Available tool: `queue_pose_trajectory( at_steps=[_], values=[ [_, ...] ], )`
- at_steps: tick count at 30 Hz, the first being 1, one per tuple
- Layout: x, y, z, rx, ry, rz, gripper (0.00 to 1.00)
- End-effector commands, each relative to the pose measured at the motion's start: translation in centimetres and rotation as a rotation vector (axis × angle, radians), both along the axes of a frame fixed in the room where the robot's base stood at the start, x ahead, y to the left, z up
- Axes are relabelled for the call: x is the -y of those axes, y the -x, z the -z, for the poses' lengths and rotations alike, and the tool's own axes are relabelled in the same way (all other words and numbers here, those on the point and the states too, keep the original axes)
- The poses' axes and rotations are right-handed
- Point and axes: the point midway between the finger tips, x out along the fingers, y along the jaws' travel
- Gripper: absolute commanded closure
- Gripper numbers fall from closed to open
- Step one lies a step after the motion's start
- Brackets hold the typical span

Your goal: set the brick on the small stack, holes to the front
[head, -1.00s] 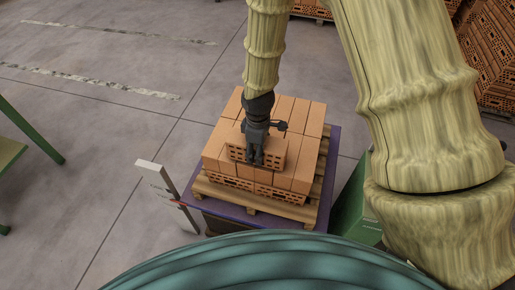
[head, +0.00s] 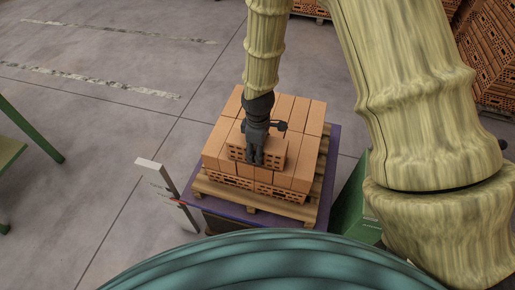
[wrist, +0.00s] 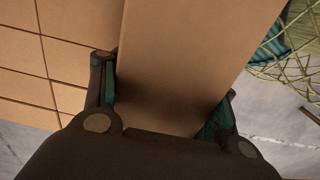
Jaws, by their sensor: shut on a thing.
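The brick (head: 275,153) is orange with holes along its side, and its holed side faces the front of the head view. In the wrist view the brick (wrist: 190,60) fills the middle, with one finger on each side. The small stack (head: 300,176) is a layer of orange bricks on a wooden pallet (head: 283,207). The held brick is over the front part of its top; I cannot tell whether it touches.
The pallet stands on a purple platform (head: 328,190). A pale post (head: 168,190) stands at its left front corner, and a green housing (head: 350,205) at its right. Larger brick stacks (head: 490,60) stand at the upper right. Open floor lies to the left.

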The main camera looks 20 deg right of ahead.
Motion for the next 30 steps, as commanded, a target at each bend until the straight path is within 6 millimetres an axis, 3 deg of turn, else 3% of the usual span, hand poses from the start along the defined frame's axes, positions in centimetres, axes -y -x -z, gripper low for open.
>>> queue_pose_trajectory(
  at_steps=[4,5,9,20,30],
  values=[
    [0.0,-0.1,0.2,0.001,0.000,0.000,1.00],
    [0.0,-0.1,0.1,0.001,0.000,0.000,0.38],
    [0.0,0.0,0.1,0.001,0.000,0.000,0.16],
    [0.0,0.0,0.1,0.000,0.000,0.000,0.16],
    [0.0,-0.1,-3.4,0.003,-0.001,0.000,0.16]
  ],
)
